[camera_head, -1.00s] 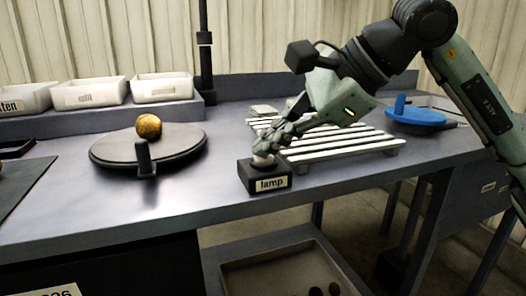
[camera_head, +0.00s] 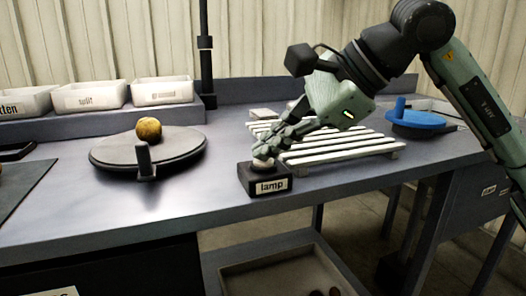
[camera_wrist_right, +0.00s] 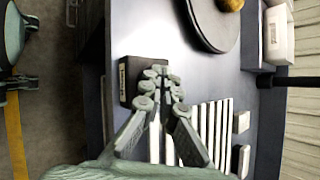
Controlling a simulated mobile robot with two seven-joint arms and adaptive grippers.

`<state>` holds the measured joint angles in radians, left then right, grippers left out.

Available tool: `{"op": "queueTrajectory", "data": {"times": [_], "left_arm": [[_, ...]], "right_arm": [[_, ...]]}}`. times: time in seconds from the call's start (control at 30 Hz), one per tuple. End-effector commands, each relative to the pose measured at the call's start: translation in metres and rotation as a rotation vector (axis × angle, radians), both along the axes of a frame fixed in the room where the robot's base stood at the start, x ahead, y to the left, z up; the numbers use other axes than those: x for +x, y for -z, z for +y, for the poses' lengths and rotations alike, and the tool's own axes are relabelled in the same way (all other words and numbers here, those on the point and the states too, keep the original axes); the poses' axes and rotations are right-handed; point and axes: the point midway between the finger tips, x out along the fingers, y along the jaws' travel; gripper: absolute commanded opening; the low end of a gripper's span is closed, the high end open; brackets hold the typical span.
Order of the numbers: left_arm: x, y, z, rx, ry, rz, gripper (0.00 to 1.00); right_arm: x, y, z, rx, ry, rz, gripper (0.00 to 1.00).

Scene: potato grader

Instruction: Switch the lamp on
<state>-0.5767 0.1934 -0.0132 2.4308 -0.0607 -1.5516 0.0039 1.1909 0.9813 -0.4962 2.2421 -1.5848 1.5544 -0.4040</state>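The lamp switch is a small black box (camera_head: 265,183) with a white "lamp" label on its front, standing near the bench's front edge. A pale round button (camera_head: 263,163) shows on its top. My right gripper (camera_head: 268,150) comes down from the upper right with its fingertips at the button; whether they press it I cannot tell. In the right wrist view the fingers (camera_wrist_right: 160,75) are close together in front of the black box (camera_wrist_right: 131,80), with nothing seen between them, and they hide the button. My left gripper is not in view.
A slatted white rack (camera_head: 340,146) lies just right of the box, under my right arm. A round dark turntable (camera_head: 110,152) with a potato (camera_head: 148,129) is to the left. White labelled bins (camera_head: 162,91) stand behind it. A blue disc (camera_head: 422,119) sits at the right.

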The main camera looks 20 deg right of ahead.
Motion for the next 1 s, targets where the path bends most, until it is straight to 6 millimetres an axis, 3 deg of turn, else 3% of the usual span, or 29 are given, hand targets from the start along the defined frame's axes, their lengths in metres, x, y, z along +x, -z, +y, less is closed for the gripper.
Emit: {"op": "queueTrajectory", "data": {"times": [0.53,1.0], "left_arm": [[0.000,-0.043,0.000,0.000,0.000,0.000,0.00],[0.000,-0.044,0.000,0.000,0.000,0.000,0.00]], "right_arm": [[0.000,-0.056,0.000,-0.001,0.001,-0.001,0.00],[0.000,-0.058,0.000,0.001,0.001,-0.002,0.00]]}}
